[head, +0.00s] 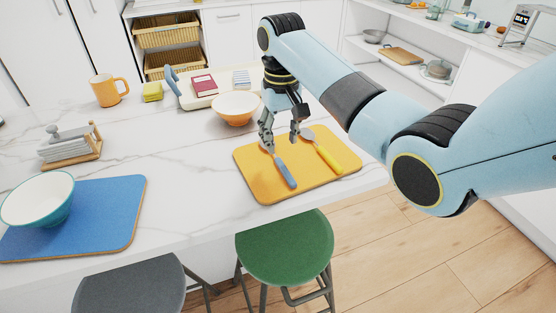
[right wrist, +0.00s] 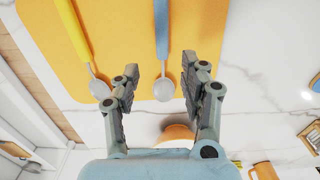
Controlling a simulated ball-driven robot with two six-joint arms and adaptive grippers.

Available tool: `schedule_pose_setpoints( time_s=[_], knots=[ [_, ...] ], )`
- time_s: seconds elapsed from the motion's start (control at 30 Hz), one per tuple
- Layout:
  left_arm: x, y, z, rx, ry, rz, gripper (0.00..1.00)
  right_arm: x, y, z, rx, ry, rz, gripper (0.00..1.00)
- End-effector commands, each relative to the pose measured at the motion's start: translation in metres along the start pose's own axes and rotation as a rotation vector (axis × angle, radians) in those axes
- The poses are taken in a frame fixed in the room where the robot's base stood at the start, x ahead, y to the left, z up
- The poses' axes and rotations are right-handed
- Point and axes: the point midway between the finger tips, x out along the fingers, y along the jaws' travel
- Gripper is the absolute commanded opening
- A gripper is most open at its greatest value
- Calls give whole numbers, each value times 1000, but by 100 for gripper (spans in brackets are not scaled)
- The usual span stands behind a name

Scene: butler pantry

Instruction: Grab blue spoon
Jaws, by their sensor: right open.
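The blue spoon (head: 283,171) lies on the yellow mat (head: 258,188), its blue handle toward the front edge of the table. It also shows in the right wrist view (right wrist: 161,30), where its metal bowl lies between the two fingers in the picture. My right gripper (head: 280,146) is open and empty, pointing down over the bowl end of the spoon. In the right wrist view the fingers (right wrist: 155,85) are spread apart, one on each side of the bowl. I cannot tell the exact height above the mat. My left gripper is not in view.
A yellow-handled spoon (head: 327,155) lies on the same mat, right of the blue one. An orange bowl (head: 236,110) stands just behind the mat. A blue mat (head: 112,212) with a teal bowl (head: 38,200) is at left. The marble between the mats is clear.

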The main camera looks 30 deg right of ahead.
Motion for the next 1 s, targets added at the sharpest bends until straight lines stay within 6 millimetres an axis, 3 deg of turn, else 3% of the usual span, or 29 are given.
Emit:
schedule_pose_setpoints(
  time_s=[0.17,0.4,0.7,1.0],
  knots=[
    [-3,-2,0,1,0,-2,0,15,-1,2,-1,-3,0,44],
    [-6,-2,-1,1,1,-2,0,51,-3,5,0,-1,1,44],
    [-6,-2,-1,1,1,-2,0,59,-3,5,0,1,1,44],
    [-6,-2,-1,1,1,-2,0,59,-3,5,0,1,1,8]
  ],
)
